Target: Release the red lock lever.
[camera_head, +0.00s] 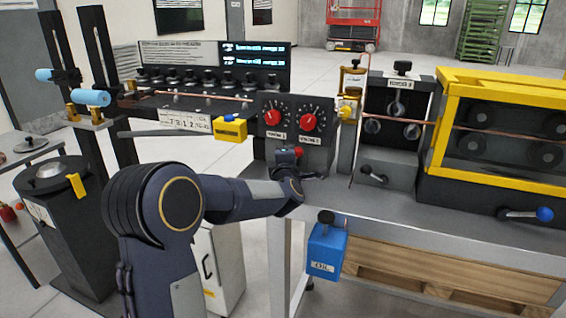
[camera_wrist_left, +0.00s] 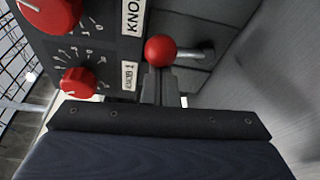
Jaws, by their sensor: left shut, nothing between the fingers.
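The red lock lever has a round red ball (camera_wrist_left: 160,50) on a short metal rod (camera_wrist_left: 197,52) in the left wrist view. In the head view its red ball (camera_head: 298,152) shows small below the two-knob panel. My left gripper (camera_wrist_left: 160,78) is shut and empty, with its fingertips right at the near side of the ball. I cannot tell whether they touch it. In the head view the left gripper (camera_head: 303,171) is partly hidden behind my wrist. My right gripper is not in view.
Two red knobs (camera_head: 273,117) (camera_head: 308,122) with dials sit just above the lever. A copper tube (camera_head: 205,95) runs across behind. A black roller unit (camera_head: 392,135) and a yellow-framed box (camera_head: 500,82) stand to the right.

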